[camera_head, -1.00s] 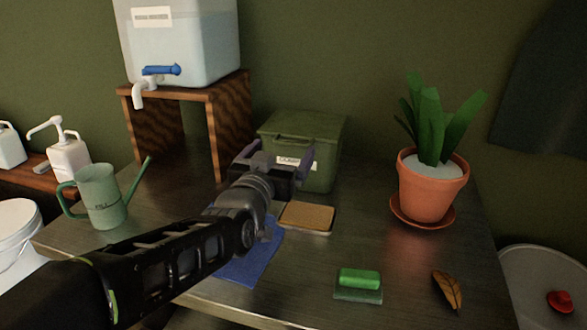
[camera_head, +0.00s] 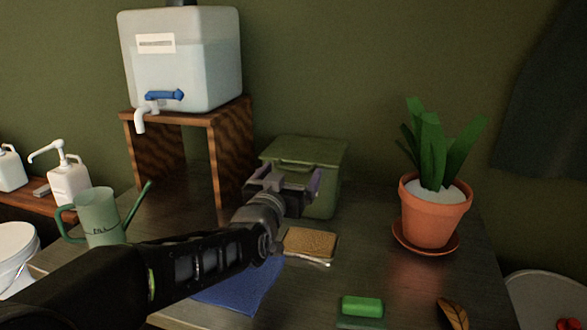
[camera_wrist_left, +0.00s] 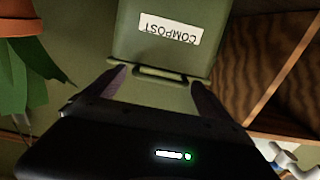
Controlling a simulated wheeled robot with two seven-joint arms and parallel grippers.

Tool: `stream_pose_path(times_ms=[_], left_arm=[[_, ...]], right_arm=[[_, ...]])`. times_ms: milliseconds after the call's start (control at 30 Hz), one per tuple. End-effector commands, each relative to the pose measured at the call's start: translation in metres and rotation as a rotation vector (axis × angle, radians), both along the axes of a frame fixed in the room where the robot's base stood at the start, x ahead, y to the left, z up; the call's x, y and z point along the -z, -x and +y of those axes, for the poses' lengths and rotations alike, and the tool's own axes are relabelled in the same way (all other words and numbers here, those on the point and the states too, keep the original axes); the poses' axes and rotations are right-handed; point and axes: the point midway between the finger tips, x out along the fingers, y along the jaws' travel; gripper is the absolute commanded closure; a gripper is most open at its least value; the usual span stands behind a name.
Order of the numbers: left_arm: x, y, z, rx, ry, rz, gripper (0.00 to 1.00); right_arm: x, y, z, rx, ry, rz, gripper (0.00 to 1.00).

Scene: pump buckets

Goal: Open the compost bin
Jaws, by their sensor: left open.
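The green compost bin (camera_head: 318,203) stands at the back of the table with its lid (camera_head: 312,151) down. A handle bar shows along the lid's front edge. In the left wrist view the bin (camera_wrist_left: 140,45) appears upside down with a white COMPOST label (camera_wrist_left: 168,29). The handle (camera_wrist_left: 160,76) lies between my left fingers there. My left gripper (camera_head: 288,178) is open in front of the bin, close under the lid's front edge, and hides the label in the head view. I cannot tell whether the fingers touch the handle. My right gripper is out of view.
A wooden stand (camera_head: 228,150) with a water tank (camera_head: 185,70) is close left of the bin. A potted plant (camera_head: 435,215) stands to the right.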

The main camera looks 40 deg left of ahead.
Motion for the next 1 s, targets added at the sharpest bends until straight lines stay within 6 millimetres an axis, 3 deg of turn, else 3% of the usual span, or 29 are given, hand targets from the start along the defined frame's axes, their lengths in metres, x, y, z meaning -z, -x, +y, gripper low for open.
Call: stream_pose_path(times_ms=[200, 500, 1000], left_arm=[[0.0, -0.021, 0.008, 0.0, 0.0, 0.001, 0.07], [0.0, -0.023, 0.008, 0.0, -0.001, -0.001, 0.07], [0.0, -0.023, 0.007, 0.002, -0.001, 0.0, 0.47]], right_arm=[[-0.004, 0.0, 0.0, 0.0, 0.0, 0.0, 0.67], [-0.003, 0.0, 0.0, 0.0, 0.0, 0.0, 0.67], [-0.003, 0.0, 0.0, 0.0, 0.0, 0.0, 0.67]])
